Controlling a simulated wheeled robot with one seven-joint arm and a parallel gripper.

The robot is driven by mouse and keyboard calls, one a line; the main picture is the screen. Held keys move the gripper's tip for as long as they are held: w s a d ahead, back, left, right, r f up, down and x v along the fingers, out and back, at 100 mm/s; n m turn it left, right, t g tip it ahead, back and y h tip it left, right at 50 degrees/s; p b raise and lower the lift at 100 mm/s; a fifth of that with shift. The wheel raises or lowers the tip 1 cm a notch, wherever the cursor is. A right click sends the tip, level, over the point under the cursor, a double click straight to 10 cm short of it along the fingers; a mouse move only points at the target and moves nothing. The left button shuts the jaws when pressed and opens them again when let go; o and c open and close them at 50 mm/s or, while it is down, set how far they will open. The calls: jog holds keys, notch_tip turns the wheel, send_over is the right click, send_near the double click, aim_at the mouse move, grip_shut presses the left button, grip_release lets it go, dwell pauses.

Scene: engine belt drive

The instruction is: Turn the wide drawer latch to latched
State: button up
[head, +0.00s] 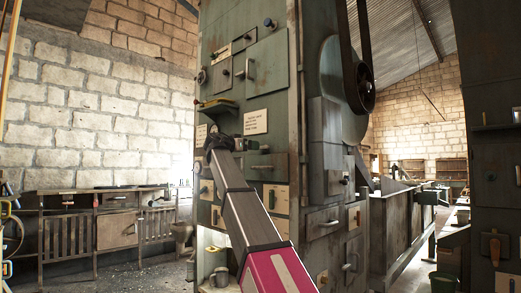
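My arm reaches up from the bottom to a tall green machine cabinet (268,65). My dark gripper (215,147) is at the cabinet's front, left of a printed label and below a small shelf. It is small and seen from behind; its fingers and whatever they may touch cannot be made out. A cream drawer (281,198) with a dark knob and a grey drawer (323,223) with a bar handle show right of my arm. I cannot tell which part is the wide drawer latch or how it is turned; my arm and gripper hide some of the front.
A small shelf (217,103) juts from the cabinet above my gripper. A black belt wheel (364,87) is on the cabinet's right side. A wooden bench (118,230) stands along the left brick wall. Open floor lies between bench and cabinet.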

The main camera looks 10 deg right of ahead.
aim_at(261, 148)
jog(key=x, duration=0.8)
jog(key=shift+w+d, duration=0.1)
jog(key=shift+c, duration=0.3)
jog(key=c, duration=0.7)
